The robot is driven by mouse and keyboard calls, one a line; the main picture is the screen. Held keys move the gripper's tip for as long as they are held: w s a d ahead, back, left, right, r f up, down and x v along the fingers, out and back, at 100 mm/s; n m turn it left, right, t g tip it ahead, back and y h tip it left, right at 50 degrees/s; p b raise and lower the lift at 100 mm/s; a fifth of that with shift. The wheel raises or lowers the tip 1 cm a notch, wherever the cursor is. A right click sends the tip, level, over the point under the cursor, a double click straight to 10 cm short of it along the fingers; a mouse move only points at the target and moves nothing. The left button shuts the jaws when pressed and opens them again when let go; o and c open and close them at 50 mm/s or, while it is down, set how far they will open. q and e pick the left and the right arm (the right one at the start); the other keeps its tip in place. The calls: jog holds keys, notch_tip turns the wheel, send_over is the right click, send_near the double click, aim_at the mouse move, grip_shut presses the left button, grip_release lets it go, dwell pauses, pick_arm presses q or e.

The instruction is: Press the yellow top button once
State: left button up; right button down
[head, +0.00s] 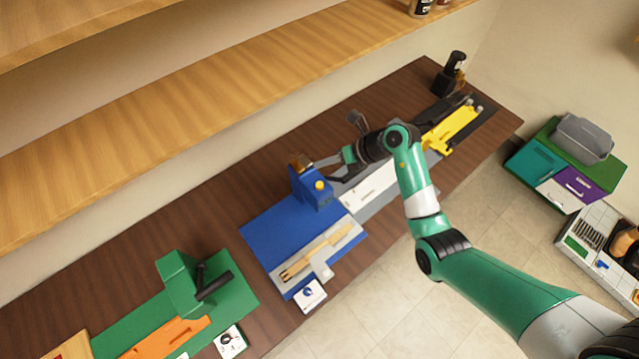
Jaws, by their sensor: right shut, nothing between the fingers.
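A blue block-shaped machine (308,192) stands at the back of a blue base plate (268,238) on the table. A round yellow button (320,185) shows on it, facing the camera. A small brown and dark part (301,162) sits on its top rear edge. My right gripper (328,168) comes in from the right, close beside the top of the blue machine. It is shut with nothing in it. I cannot tell whether its tips touch the machine. My left gripper is not in view.
A green machine (178,285) with a dark handle stands at lower left. A grey and white station (372,190) lies under my right arm, a yellow fixture (452,128) beyond it. A wooden shelf (200,100) runs behind. Bare table lies left of the blue plate.

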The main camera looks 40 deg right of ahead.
jog(key=b, duration=0.7)
send_over(323, 188)
notch_tip(323, 188, down, 7)
jog(key=shift+f, duration=0.1)
jog(key=shift+f+b, duration=0.45)
jog(key=shift+f, duration=0.35)
dwell(0.9)
jog(key=shift+f, duration=0.4)
